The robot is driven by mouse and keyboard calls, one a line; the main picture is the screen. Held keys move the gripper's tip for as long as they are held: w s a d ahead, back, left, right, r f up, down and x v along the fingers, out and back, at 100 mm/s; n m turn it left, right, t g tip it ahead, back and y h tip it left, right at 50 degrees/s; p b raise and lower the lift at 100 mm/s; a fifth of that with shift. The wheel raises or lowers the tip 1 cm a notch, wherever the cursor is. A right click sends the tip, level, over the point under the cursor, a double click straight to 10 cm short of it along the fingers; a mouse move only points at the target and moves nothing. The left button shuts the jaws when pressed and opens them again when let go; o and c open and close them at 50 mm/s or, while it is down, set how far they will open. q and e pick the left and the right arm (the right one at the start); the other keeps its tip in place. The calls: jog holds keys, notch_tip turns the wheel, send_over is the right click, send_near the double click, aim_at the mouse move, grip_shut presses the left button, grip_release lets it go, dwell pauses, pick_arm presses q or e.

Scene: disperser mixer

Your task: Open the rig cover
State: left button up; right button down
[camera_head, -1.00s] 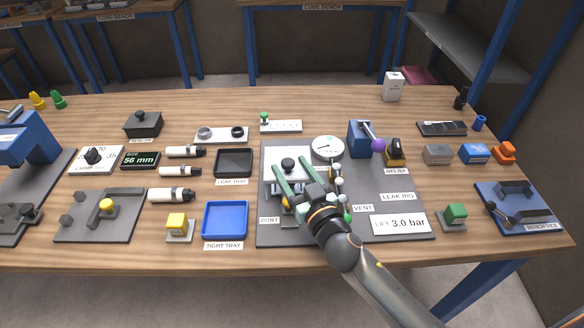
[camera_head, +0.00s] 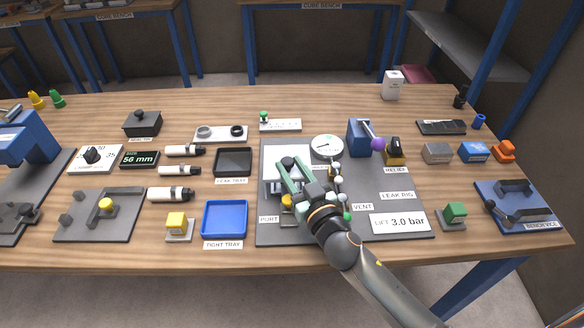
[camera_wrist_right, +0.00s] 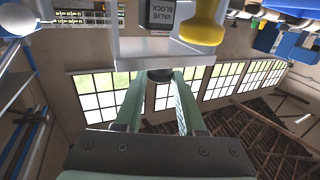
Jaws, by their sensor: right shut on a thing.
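The rig cover (camera_head: 273,171) is a pale plate with a black knob (camera_head: 287,161) on the grey leak rig board (camera_head: 410,178). My right gripper (camera_head: 290,168) reaches in from the front, its green fingers shut on the knob. In the right wrist view, the dark knob (camera_wrist_right: 160,75) sits between the fingertips, against the pale cover (camera_wrist_right: 150,48). The fingers and wrist hide part of the cover and the port area. I cannot tell whether the cover is raised. My left gripper is not in view.
A round gauge (camera_head: 327,146) and a blue unit with a purple-knobbed lever (camera_head: 360,138) stand right of the cover. A blue tray (camera_head: 225,219) and a dark tray (camera_head: 233,162) lie left of the rig.

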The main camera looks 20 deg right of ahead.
aim_at(304, 156)
jog(key=shift+w, duration=0.1)
dwell(0.6)
jog(key=w+d, duration=0.3)
jog(key=w, duration=0.7)
jog(key=shift+w+b, duration=0.3)
jog(key=shift+b, duration=0.1)
jog(key=c, duration=0.5)
grip_release()
jog(key=shift+s, duration=0.1)
jog(key=shift+s+d, duration=0.25)
jog(key=shift+s, duration=1.6)
jog(key=shift+s+d, duration=0.2)
jog(key=shift+s, duration=1.65)
